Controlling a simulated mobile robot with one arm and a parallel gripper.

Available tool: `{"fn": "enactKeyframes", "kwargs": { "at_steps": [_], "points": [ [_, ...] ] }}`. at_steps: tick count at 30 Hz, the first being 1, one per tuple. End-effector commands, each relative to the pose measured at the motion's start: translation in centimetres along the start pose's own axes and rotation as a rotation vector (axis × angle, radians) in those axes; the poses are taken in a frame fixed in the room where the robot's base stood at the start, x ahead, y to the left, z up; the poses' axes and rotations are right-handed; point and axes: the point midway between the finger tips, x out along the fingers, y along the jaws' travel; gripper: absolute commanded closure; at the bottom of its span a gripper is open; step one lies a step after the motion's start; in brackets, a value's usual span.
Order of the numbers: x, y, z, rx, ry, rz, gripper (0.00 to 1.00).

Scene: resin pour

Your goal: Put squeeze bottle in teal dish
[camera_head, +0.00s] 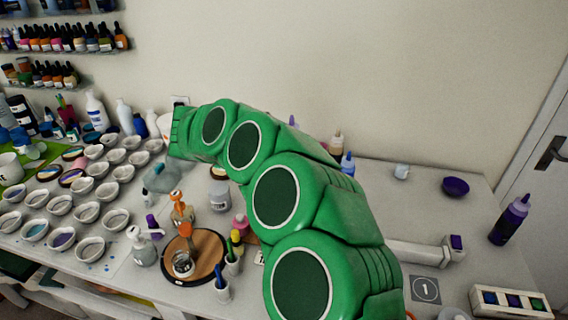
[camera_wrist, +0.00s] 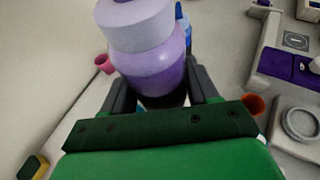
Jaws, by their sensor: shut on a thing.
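My gripper (camera_wrist: 160,88) is shut on a lavender squeeze bottle (camera_wrist: 150,68) with a paler, wide top part. One dark finger lies on each side of it. The top of the bottle is cut off by the frame edge. In the head view my green arm reaches up and left across the worktop and hides the fingers; a small purple tip (camera_head: 292,120) shows behind the arm. Several small pale dishes (camera_head: 60,205) stand at the left, one with teal inside (camera_head: 35,231).
A dark purple bottle (camera_head: 510,220) and a purple bowl (camera_head: 455,187) are at the right. A round wooden tray (camera_head: 205,268) holds a jar and an orange-topped figure. Bottles crowd the back left. The worktop around the purple bowl is fairly clear.

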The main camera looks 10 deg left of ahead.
Motion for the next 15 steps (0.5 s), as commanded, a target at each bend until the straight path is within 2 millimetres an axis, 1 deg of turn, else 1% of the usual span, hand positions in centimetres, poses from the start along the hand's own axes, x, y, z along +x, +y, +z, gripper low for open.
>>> {"fn": "enactKeyframes", "kwargs": {
  "at_steps": [15],
  "points": [
    [1.3,4.0,-1.3,0.002,-0.004,0.000,0.80]
  ]
}}
